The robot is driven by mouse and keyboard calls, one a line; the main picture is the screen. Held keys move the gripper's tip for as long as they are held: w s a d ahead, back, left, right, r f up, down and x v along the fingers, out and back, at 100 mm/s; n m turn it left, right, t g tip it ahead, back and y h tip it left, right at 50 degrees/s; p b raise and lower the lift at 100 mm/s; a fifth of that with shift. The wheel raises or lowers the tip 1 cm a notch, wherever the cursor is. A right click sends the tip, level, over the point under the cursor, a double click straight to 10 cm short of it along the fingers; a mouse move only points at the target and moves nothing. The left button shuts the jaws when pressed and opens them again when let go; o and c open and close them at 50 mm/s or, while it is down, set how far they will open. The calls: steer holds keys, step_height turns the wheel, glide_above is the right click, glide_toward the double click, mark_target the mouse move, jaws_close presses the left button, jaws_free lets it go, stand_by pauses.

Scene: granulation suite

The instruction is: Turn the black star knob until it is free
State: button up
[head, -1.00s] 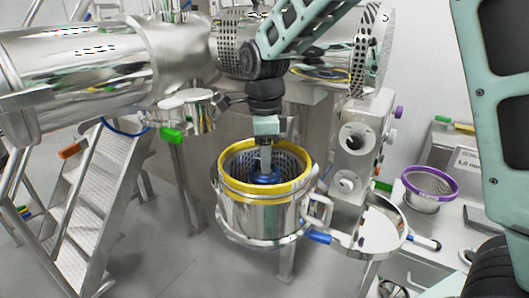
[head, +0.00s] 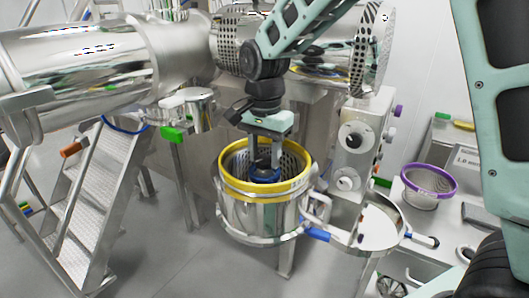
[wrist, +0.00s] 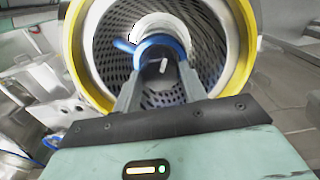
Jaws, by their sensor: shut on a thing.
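A steel basket with a yellow rim (head: 300,185) and perforated inner wall stands open at the centre of the head view; its rim also shows in the wrist view (wrist: 80,60). A blue round knob-like piece (head: 265,178) sits in its middle, and appears in the wrist view (wrist: 158,43) with a pale grey centre. I cannot make out a black star shape. My gripper (head: 268,165) points down into the basket, its fingers apart on either side of the blue piece and shut on it. The fingertips (wrist: 160,68) partly hide the piece's lower part.
The yellow rim and perforated wall surround my fingers closely. A swung-out steel lid (head: 382,228) is at the right. A purple-rimmed sieve (head: 430,182) stands on a bench. Metal steps (head: 85,210) are at the left, a large steel drum (head: 75,75) above.

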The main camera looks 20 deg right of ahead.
mark_target(265, 159)
steer(key=n, duration=0.4)
steer(key=shift+n, duration=0.3)
steer(key=n, duration=0.4)
steer(key=shift+n+p, duration=0.3)
steer(key=n, duration=0.4)
steer(key=shift+n+p, duration=0.5)
steer(key=shift+n, duration=1.4)
steer(key=o, duration=1)
step_height(265, 159, up, 18)
steer(key=b, duration=0.3)
steer(key=shift+f, duration=0.25)
